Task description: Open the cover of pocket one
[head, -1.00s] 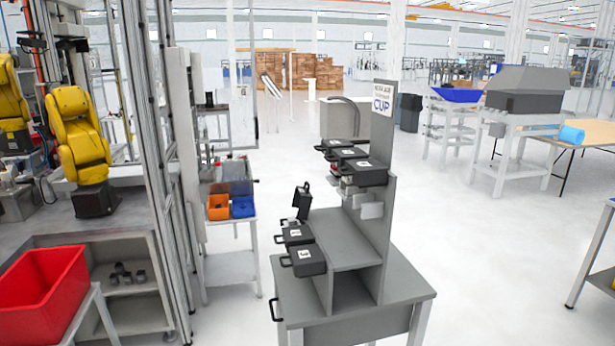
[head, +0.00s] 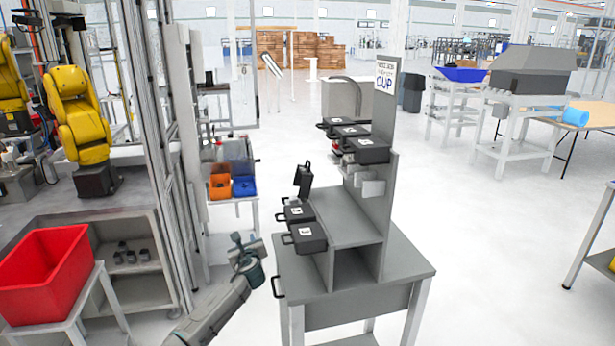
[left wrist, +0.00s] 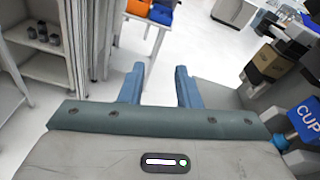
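A grey stand (head: 352,255) carries black covers with white numbered labels, too small to read surely, so I cannot tell which is pocket one. Two covers lie shut on the lower level, a nearer one (head: 305,237) and a farther one (head: 296,213). A third black cover (head: 303,180) stands upright behind them. Several more covers (head: 367,151) sit on the upper level. My left gripper (head: 240,243) is left of the lower covers, touching none. In the left wrist view its two fingers (left wrist: 160,85) are apart with nothing between them. My right gripper is not in view.
A red bin (head: 45,275) stands at the left beside a grey workbench. Orange (head: 220,187) and blue (head: 244,187) bins sit on a small table behind my left gripper. The floor right of the stand is clear.

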